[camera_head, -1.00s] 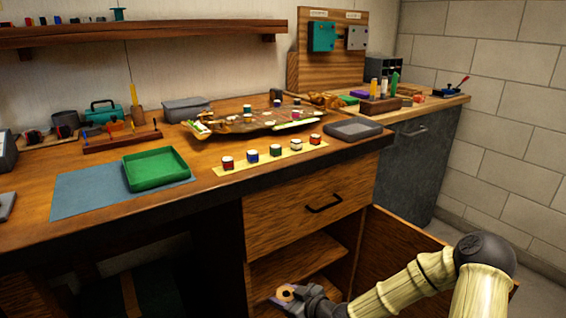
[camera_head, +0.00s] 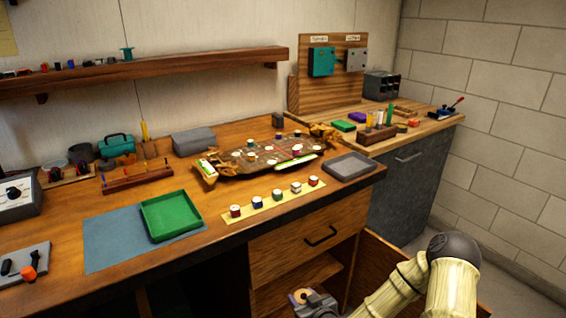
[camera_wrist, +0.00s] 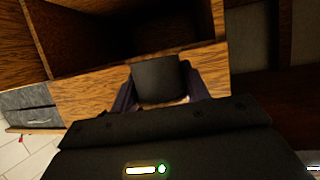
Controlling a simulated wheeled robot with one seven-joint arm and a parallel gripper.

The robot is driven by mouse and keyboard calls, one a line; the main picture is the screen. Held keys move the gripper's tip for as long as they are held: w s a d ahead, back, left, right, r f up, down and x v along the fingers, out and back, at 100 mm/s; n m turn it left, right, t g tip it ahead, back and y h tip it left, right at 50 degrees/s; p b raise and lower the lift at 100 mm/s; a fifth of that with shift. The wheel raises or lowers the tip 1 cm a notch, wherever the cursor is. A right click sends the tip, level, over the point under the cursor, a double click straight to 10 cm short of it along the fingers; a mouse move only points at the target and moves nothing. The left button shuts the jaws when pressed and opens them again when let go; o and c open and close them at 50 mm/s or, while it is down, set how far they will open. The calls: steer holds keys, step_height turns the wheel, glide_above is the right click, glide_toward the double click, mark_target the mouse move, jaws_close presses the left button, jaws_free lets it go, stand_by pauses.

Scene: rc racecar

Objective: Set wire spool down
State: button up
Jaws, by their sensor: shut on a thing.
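My gripper (camera_head: 310,302) is at the bottom of the head view, in front of the open cabinet below the drawer. It is shut on the wire spool (camera_head: 299,296), whose round tan end with a dark centre faces up in the head view. In the wrist view the spool (camera_wrist: 157,78) is a dark cylinder between the two fingers of my gripper (camera_wrist: 161,92). The spool is held clear in front of the open cabinet (camera_wrist: 110,30). Its lower part is hidden by the gripper.
The wooden workbench holds a green tray (camera_head: 171,215) on a blue mat (camera_head: 105,240), a yellow strip (camera_head: 265,207) with several small spools, and a grey tray (camera_head: 350,166). The cabinet door (camera_head: 385,262) stands open at right.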

steer(key=s+d+r+m+h+p, duration=0.2)
steer(key=d+r+h+p, duration=0.1)
steer(key=r+p, duration=0.4)
steer(key=s+d+r+m+t+h+p, duration=0.1)
steer(key=d+r+p, duration=0.5)
steer(key=p, duration=0.8)
steer(key=shift+s+d+r+m+h, duration=0.2)
steer(key=shift+s+r+m+h, duration=0.7)
steer(key=shift+s+m, duration=0.15)
